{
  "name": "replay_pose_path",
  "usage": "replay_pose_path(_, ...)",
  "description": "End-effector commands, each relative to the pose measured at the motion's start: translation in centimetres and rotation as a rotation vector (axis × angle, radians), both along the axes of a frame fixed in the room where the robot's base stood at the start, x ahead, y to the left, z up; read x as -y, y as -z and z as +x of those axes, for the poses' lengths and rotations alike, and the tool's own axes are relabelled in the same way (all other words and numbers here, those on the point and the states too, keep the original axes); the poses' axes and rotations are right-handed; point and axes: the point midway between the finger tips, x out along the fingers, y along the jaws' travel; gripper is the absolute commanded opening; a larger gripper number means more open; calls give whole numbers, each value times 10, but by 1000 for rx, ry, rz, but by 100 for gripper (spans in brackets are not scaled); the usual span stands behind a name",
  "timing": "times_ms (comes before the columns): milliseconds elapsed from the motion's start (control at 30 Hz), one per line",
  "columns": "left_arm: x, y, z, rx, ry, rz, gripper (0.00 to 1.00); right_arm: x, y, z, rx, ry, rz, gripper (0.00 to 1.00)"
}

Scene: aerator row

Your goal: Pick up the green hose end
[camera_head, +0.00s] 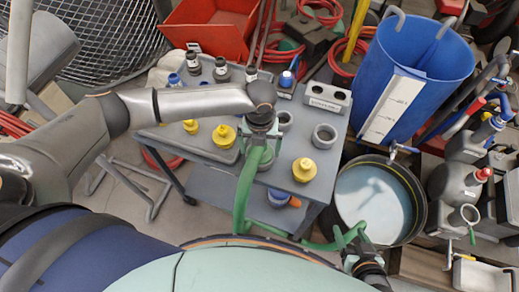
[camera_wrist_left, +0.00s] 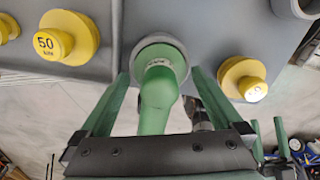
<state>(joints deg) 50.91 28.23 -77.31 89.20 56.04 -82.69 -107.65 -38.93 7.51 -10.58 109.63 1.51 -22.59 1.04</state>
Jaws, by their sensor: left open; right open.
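The green hose end (camera_wrist_left: 160,92) stands in a round grey socket (camera_wrist_left: 163,42) on the grey cart in the left wrist view. My left gripper (camera_wrist_left: 158,78) is open, with one green finger on either side of the hose and gaps between. In the head view my left gripper (camera_head: 262,138) is over the cart, and the green hose (camera_head: 243,200) runs down from it. The hose then bends right along the front towards my right gripper (camera_head: 350,236), which is low beside the round tub. Whether my right gripper touches the hose is unclear.
The grey cart (camera_head: 335,140) holds yellow weights (camera_head: 304,169), a grey ring (camera_head: 324,136) and several bottles. A black-rimmed tub (camera_head: 345,200) of pale liquid stands right of it. Behind are a blue bin (camera_head: 440,60) and a red crate (camera_head: 215,25).

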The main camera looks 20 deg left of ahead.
Motion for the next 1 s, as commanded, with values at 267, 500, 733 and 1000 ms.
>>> replay_pose_path(267, 0, 5, 0, 1, 1, -1, 100, 0, 0, 1, 2, 0, 0, 69)
replay_pose_path(500, 0, 4, 0, 1, 0, -1, 74, 0, -1, 1, 2, 0, 0, 69)
replay_pose_path(733, 0, 4, 0, 1, 0, 0, 48, 0, -1, 1, 3, 0, 1, 69)
replay_pose_path(1000, 0, 4, 0, 1, 0, -1, 18, 0, -1, 1, 3, 1, 0, 69)
